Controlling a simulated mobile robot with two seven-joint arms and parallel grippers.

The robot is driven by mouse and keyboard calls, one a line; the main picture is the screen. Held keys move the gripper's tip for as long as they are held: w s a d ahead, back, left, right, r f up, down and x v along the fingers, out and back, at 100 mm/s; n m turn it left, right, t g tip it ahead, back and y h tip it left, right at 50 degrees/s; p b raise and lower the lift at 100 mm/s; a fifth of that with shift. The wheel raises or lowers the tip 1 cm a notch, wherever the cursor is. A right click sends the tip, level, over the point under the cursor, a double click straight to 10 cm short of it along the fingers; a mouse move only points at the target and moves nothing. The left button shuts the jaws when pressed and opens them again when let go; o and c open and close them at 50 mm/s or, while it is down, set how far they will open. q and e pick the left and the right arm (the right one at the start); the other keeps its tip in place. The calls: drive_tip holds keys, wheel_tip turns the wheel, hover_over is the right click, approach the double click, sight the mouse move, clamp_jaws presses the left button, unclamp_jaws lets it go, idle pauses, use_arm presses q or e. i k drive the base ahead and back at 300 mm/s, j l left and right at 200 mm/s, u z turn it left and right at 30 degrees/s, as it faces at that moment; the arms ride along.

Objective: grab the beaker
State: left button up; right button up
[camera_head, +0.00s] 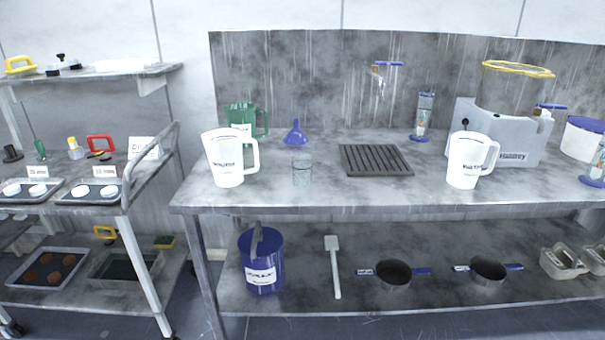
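A small clear glass beaker (301,170) stands upright on the steel bench top (270,195), towards the left of the bench. It looks empty. A white handled jug (226,160) stands just left of it, and a blue funnel (295,135) stands behind it. Neither of my grippers shows in the head view.
A green jug (242,118) stands behind the white one. A dark drain grate (376,160) lies right of the beaker, then a second white jug (470,160) and a grey machine (505,135). A trolley (130,185) stands left. The bench front by the beaker is clear.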

sight(301, 164)
drive_tip(key=i+j, duration=0.15)
drive_tip(key=i, duration=0.2)
drive_tip(key=i+j, duration=0.15)
drive_tip(key=i, duration=0.25)
drive_tip(key=i+j, duration=0.1)
drive_tip(key=i, duration=0.25)
